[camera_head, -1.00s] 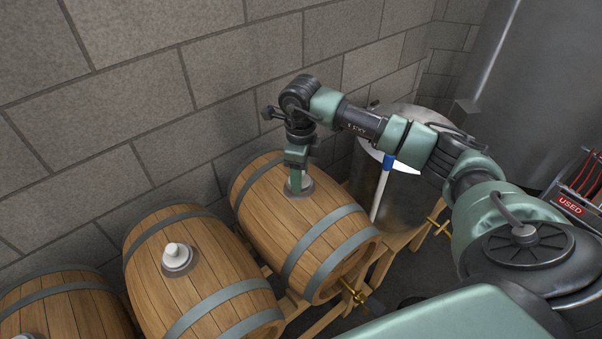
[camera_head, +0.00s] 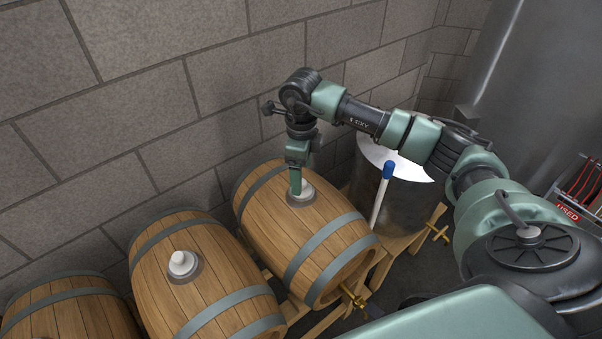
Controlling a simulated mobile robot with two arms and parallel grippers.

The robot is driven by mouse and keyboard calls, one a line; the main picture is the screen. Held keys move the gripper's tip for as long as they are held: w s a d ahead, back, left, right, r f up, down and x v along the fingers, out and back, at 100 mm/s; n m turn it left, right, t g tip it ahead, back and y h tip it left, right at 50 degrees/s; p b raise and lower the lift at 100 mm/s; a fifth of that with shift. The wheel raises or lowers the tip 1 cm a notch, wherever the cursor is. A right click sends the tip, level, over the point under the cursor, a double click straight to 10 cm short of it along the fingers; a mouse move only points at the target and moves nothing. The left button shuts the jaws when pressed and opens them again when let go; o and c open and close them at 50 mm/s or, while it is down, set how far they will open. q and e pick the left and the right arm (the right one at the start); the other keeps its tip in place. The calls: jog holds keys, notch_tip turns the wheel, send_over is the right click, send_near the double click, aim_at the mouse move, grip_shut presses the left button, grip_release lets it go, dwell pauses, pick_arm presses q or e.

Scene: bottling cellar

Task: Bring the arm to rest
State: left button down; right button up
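My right arm comes in from the right and bends down over the right-hand barrel (camera_head: 307,240). Its gripper (camera_head: 296,190) points straight down beside the white bung (camera_head: 307,190) on top of that barrel. The near finger covers part of the bung, so I cannot tell whether the fingers touch it or are open or shut. The bung sits in the barrel's grey collar. My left gripper is not in view.
A middle barrel (camera_head: 205,285) with a white bung and another barrel (camera_head: 70,310) stand to the left. A steel vessel (camera_head: 405,200) with a blue-tipped white rod (camera_head: 381,200) stands close right of the barrel. The block wall (camera_head: 150,120) is behind. A red-labelled rack (camera_head: 567,213) is far right.

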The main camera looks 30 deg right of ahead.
jog(key=shift+r+p, duration=0.55)
jog(key=shift+r, duration=0.6)
jog(key=shift+s, duration=0.1)
